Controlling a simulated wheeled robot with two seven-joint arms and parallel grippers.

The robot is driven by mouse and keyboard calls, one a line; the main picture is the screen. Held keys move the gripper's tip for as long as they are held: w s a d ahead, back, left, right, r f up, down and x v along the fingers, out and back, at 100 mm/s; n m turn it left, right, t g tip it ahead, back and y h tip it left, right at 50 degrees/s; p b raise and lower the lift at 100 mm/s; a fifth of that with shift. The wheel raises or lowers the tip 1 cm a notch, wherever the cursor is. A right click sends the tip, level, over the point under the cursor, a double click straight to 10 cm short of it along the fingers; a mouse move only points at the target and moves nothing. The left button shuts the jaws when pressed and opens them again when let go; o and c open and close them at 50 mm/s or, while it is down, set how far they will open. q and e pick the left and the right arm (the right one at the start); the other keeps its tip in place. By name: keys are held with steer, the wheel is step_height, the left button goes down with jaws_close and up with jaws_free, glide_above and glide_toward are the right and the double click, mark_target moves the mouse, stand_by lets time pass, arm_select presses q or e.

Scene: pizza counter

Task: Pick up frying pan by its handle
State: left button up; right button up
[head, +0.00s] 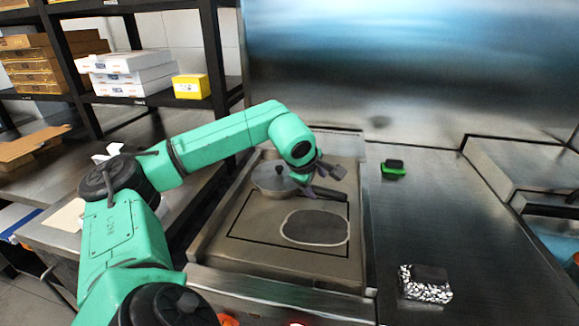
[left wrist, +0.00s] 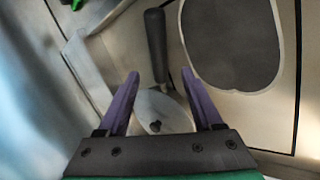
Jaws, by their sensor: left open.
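The frying pan (head: 270,178) is grey and sits at the back left of the recessed counter tray (head: 218,215); a lid-like knob shows near its middle. Its black handle (head: 336,195) points right. My left gripper (head: 324,181), with purple fingers, is open and empty above the handle side of the pan. In the left wrist view the pan (left wrist: 160,112) shows between the open fingers (left wrist: 160,75). The black handle (left wrist: 155,45) runs away from the pan, past the gap between the fingertips. No contact is visible. My right gripper is out of view.
A dark oval plate (head: 316,228) with a light rim lies in front of the pan. A green object (head: 393,171) and a black-and-white block (head: 424,285) stand on the metal counter at right. Shelves with boxes (head: 125,70) stand at left. The right counter's middle is clear.

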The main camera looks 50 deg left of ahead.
mark_target(323, 190)
arm_select(q)
steer(key=x, duration=0.2)
steer(key=p+x, duration=0.1)
steer(key=x, duration=0.1)
steer(key=p+x, duration=0.1)
steer(key=x, duration=0.1)
steer(key=shift+w+d+f, duration=0.2)
steer(key=shift+w+d, duration=0.1)
steer(key=shift+d, duration=0.05)
steer(key=shift+w+a+f, duration=0.15)
steer(key=shift+w+f, duration=0.05)
steer(key=shift+f, duration=0.05)
steer(key=shift+s, duration=0.1)
jaws_close()
steer(key=shift+r, duration=0.2)
stand_by(0.3)
